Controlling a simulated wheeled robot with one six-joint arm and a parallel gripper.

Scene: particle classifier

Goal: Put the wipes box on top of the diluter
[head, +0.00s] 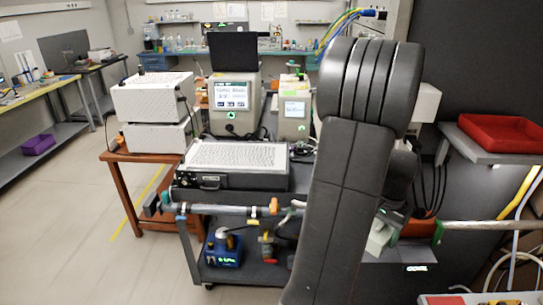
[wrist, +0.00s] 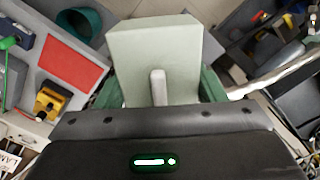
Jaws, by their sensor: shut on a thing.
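The wipes box (wrist: 150,50) is a pale grey-green block held between the green fingers of my gripper (wrist: 158,88) in the wrist view. A light rod-like part stands in front of its near face. In the head view my gripper (head: 408,232) is low at the right, partly behind my arm, and a pale corner of the box (head: 379,238) shows beside it. No label marks the diluter, so I cannot tell which instrument it is. Two screened instruments, a larger one (head: 231,103) and a smaller one (head: 294,112), stand on the cart.
A case with a white perforated top (head: 238,156) sits on the cart's front, with a pipe along the edge. White stacked units (head: 155,98) stand on a wooden table at left. A red tray (head: 502,132) is on the right shelf. Floor at left is clear.

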